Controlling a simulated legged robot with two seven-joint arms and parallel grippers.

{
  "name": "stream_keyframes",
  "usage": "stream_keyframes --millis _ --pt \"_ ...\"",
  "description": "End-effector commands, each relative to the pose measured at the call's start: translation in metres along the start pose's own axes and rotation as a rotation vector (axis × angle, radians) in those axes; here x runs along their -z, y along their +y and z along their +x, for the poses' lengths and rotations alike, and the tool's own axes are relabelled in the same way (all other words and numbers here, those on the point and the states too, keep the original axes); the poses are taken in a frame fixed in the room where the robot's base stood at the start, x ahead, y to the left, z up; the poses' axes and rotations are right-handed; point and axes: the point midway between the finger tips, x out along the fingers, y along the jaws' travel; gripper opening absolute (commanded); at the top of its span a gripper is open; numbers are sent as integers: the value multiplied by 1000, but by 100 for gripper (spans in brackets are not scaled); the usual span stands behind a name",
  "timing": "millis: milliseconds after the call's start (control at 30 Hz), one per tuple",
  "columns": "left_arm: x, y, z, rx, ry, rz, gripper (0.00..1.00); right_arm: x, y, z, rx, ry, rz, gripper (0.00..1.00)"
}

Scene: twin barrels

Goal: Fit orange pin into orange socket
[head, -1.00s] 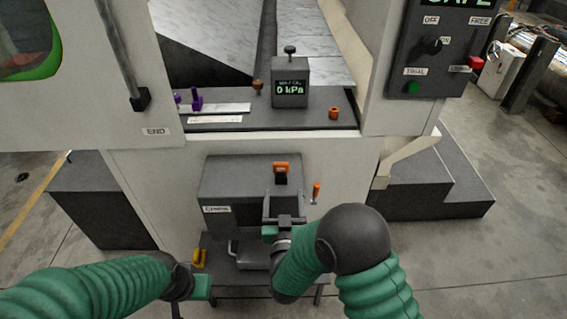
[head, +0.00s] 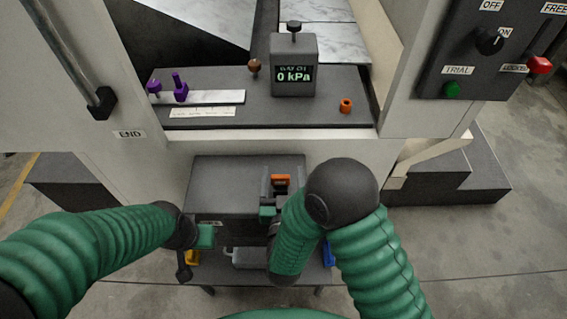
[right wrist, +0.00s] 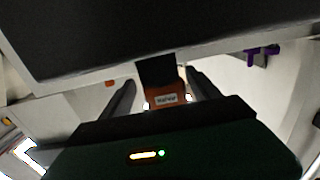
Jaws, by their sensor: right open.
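An orange ring-like piece (head: 346,105), which looks like the orange socket, sits at the right of the dark shelf. The slim orange pin seen earlier beside the dark box is not visible now; my right arm covers that area. My right gripper (head: 278,190) is open over the dark box (head: 240,172). An orange-and-black labelled piece (right wrist: 166,99) shows between its fingers in the right wrist view, apparently ungripped; it also shows in the head view (head: 281,180). My left gripper (head: 190,252) hangs left of the box, its jaws unclear.
The shelf also holds a gauge box (head: 294,68) reading 0 kPa, a brown knob (head: 254,67) and purple pieces (head: 180,88). A control panel (head: 490,50) stands at right. Yellow (head: 192,257) and blue (head: 328,253) pieces are low down. The shelf front is mostly clear.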

Motion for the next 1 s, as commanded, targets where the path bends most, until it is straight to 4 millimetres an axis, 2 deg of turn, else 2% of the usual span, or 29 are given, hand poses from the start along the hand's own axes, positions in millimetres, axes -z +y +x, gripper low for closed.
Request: stream_keyframes --millis 200,700,1000 --pt "-1 0 0 0 -1 -1 36 1 0 -3 2 2 1 71" --pt "0 0 0 0 0 0 36 0 0 0 1 -1 1 5" --pt "0 0 -2 0 -1 -1 36 2 0 1 2 0 1 3"
